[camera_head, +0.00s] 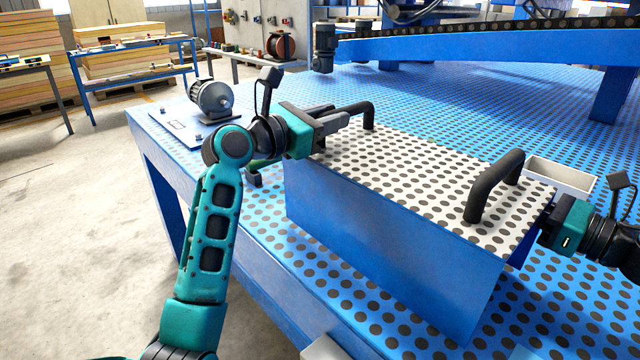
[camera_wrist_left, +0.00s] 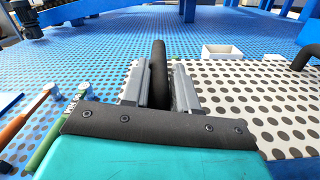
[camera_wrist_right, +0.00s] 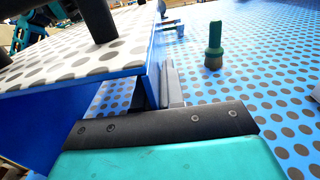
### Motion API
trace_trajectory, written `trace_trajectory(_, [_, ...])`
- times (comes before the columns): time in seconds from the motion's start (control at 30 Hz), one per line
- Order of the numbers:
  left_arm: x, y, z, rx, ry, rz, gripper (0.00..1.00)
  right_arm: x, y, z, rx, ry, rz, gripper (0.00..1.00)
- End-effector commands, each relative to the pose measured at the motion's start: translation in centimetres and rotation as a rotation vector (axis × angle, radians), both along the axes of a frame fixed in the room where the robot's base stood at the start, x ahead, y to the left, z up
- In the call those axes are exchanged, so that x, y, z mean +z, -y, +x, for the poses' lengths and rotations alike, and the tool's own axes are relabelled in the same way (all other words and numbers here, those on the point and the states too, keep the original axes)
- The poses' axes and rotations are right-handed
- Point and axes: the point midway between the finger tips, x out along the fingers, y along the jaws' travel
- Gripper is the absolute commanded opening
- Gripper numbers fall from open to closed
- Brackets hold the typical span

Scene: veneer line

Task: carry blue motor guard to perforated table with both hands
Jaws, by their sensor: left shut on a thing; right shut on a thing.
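The blue motor guard (camera_head: 385,255) is a long box with blue sides, a white top with dark dots and two black bar handles. It is over the blue perforated table (camera_head: 265,215); I cannot tell whether its underside touches the table. My left gripper (camera_head: 335,122) is shut on the left handle (camera_wrist_left: 158,72), which stands between its fingers in the left wrist view. My right gripper (camera_wrist_right: 160,88) is shut on the guard's wall at its right end, below the right handle (camera_head: 493,187). Its fingers are mostly hidden behind the guard in the head view.
A grey motor (camera_head: 212,97) stands at the table's left corner. A white tray (camera_head: 560,176) lies behind the guard's right end. A brush (camera_wrist_right: 213,45) stands near my right gripper. Handled tools (camera_wrist_left: 45,145) lie beside my left gripper. A blue beam (camera_head: 480,46) spans the back.

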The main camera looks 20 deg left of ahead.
Motion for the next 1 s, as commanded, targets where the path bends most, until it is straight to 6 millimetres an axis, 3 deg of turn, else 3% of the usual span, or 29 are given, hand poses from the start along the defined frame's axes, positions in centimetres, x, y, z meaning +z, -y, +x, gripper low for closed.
trace_trajectory(0.27, [-1.3,-0.5,0.0,0.013,0.012,0.002,0.00,-1.6,0.4,0.2,-0.009,0.000,0.000,0.00])
trace_trajectory(0.3, [-1.3,-0.5,0.1,0.013,0.006,0.004,0.31,-1.6,0.4,0.2,-0.009,-0.003,-0.003,0.12])
trace_trajectory(0.53, [-1.3,-0.3,0.0,0.007,0.003,0.002,0.53,-1.5,0.2,0.1,-0.005,-0.001,-0.002,0.34])
trace_trajectory(0.83, [-1.3,-0.2,-0.2,0.003,0.001,0.001,0.53,-1.4,0.1,0.0,-0.001,0.000,-0.001,0.34])
trace_trajectory(1.0, [-1.4,-1.2,-2.0,0.004,0.002,0.001,0.53,-1.4,0.0,0.0,-0.001,0.000,0.000,0.34])
